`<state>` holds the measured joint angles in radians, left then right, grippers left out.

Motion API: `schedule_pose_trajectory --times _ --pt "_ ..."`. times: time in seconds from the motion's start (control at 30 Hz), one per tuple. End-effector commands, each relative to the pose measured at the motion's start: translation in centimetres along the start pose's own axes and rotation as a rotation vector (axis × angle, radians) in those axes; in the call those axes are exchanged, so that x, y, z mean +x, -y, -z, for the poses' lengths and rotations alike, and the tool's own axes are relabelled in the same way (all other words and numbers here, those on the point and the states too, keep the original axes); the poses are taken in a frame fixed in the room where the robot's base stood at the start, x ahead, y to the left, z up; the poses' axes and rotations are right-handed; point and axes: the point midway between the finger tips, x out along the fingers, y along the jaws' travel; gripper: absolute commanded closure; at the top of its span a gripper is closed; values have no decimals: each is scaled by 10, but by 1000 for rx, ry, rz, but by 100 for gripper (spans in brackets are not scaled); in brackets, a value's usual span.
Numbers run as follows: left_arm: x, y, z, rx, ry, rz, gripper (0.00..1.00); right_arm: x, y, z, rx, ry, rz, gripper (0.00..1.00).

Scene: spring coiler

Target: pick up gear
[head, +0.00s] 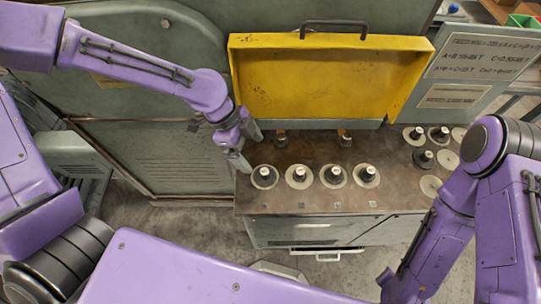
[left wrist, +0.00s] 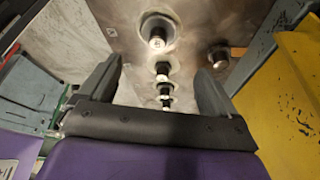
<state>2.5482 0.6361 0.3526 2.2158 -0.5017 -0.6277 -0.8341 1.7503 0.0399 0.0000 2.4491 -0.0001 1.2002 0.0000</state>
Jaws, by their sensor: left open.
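Pale round discs that look like gears lie on the brown machine top in the head view. Several sit loose-looking in a cluster at the right, such as one bare pale gear (head: 430,187) near the front edge and another (head: 447,159) behind it. A row of dark spindles with light tips, each with a pale disc around its base, stands nearer the middle, the leftmost (head: 264,177) closest to my left gripper (head: 247,148). The left gripper is open and empty above the top's left end. The left wrist view shows its spread fingers (left wrist: 158,88) with the spindle row (left wrist: 157,31) between and beyond them. My right gripper is out of view.
A raised yellow cover (head: 320,80) with a dark handle stands behind the top. Two short posts (head: 344,137) stand in front of it. A green-grey cabinet (head: 160,130) is at the left. A sign panel (head: 470,70) is at the back right. My right arm partly covers the right end.

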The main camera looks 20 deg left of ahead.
Motion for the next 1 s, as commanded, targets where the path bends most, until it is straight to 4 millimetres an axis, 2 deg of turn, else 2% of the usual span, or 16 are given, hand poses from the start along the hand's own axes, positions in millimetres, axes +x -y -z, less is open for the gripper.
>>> schedule_pose_trajectory --times 0.07,0.3,0.47,0.63,0.73,0.93,0.97,1.0 --pt "5 -1 0 0 1 -2 9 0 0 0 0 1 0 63" --pt "46 -2 -2 -3 2 -3 9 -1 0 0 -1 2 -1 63" --pt "64 -4 -3 -3 2 -5 9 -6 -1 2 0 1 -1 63" --pt "96 -5 -6 -2 2 -4 9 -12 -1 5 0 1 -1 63" --pt "105 -5 -5 -1 0 -2 9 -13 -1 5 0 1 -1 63" --pt "106 -4 -5 -1 -1 -1 9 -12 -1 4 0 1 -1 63" --pt "106 -4 -5 -1 -1 -1 15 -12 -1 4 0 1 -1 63" --pt "106 -4 -5 -1 -1 -1 28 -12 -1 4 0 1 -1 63"
